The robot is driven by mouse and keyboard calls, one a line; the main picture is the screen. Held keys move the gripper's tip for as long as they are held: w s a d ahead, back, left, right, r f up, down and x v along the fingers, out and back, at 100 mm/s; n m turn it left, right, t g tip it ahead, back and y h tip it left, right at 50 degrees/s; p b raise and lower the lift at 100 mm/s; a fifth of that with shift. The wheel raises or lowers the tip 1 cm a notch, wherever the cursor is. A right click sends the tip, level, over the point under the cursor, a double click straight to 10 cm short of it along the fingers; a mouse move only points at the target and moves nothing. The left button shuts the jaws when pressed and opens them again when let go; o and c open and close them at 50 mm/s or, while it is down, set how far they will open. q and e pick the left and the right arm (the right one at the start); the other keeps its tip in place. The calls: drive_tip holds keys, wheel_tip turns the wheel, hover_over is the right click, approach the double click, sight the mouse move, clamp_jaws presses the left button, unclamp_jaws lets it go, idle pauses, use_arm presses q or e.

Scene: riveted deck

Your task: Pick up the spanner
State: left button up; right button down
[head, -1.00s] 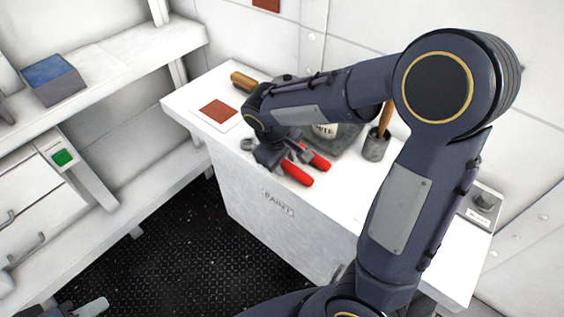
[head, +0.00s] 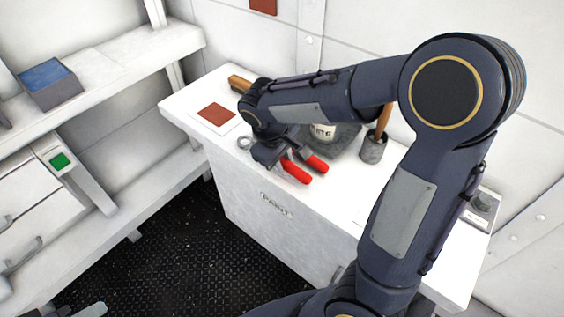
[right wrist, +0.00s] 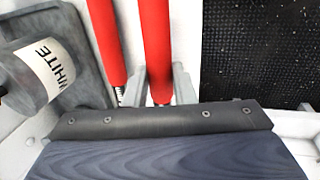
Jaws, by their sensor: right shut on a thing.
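A tool with two red handles (head: 297,172) lies on the white cabinet top; both handles also show in the right wrist view (right wrist: 156,45). My right gripper (head: 278,158) is low over its inner end. In the right wrist view its fingers (right wrist: 160,88) stand on either side of one handle, shut on it; the other handle is outside them. The tool's head is hidden under the gripper. A grey metal ring (head: 245,143), perhaps a spanner's end, lies just left of the gripper; whether it joins anything is hidden. Part of my left gripper (head: 93,309) shows at the bottom left.
A tin labelled WHITE (right wrist: 45,75) stands on a dark tray (right wrist: 90,65) beside the handles. A grey cup (head: 373,148) with a wooden handle, a red-brown square (head: 217,113) and a wooden-handled brush (head: 238,82) are nearby. Shelves (head: 120,55) stand left; the dark floor (head: 150,250) is clear.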

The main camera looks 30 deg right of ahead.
drive_tip(key=s+a+r, duration=0.2)
drive_tip(key=s+r, duration=0.3)
drive_tip(key=s, duration=0.1)
drive_tip(key=s+a+r, duration=0.3)
drive_tip(key=s+r, duration=0.3)
drive_tip(key=s, duration=0.1)
drive_tip(key=shift+a+r+b, duration=0.2)
drive_tip(key=shift+a+b, duration=0.05)
drive_tip(key=shift+b, duration=0.1)
drive_tip(key=c, duration=1.9)
unclamp_jaws()
clamp_jaws()
drive_tip(key=shift+w+f, duration=0.1)
